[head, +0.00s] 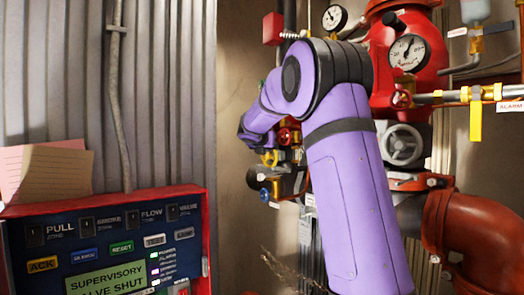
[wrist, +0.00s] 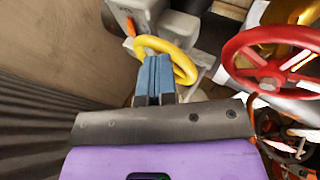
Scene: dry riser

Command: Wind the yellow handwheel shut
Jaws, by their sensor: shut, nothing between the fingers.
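The yellow handwheel (wrist: 186,64) shows in the wrist view as a tilted ring on a grey valve body. It is small and partly hidden in the head view (head: 270,158), just beyond the end of my arm. My gripper (wrist: 155,62) has its blue fingers shut together with nothing between them. The fingertips overlap the left part of the yellow ring and hide some of it. I cannot tell whether they reach inside the ring or touch it.
A larger red handwheel (wrist: 272,62) stands close to the right of my gripper. A grey housing with an orange marker (wrist: 130,27) sits behind the yellow wheel. An alarm panel (head: 108,245) reads "SUPERVISORY" and "VALVE SHUT", partly cut off. Red pipework (head: 480,235) fills the right.

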